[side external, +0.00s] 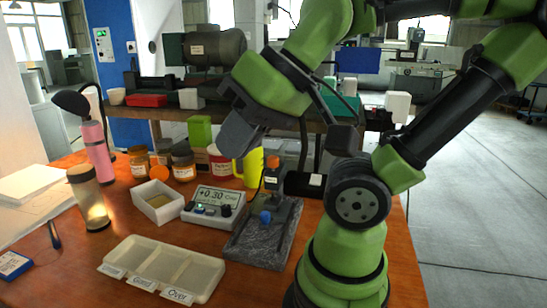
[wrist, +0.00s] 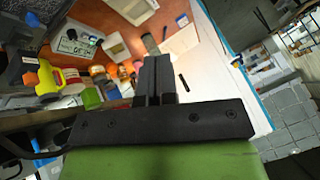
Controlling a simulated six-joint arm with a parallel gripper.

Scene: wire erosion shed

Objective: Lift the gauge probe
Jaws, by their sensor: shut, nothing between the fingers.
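The gauge probe (side external: 272,173) appears to be the slim upright part with an orange top on a dark stand. The stand has a grey stone base (side external: 262,243) and a blue knob (side external: 265,217). The orange top (wrist: 30,78) shows at the left edge in the wrist view. My gripper (side external: 232,143) is shut and empty, high above the bench and to the upper left of the probe in the side view. Its closed fingers (wrist: 155,78) point away from the stand in the wrist view. The probe's lower end is too small to make out.
A gauge display (side external: 213,206) sits left of the stand. A yellow mug (side external: 249,167) and several jars stand behind. A labelled three-part tray (side external: 165,262) lies in front, with a white box (side external: 158,201) behind it. A pink bottle (side external: 97,150) stands at left.

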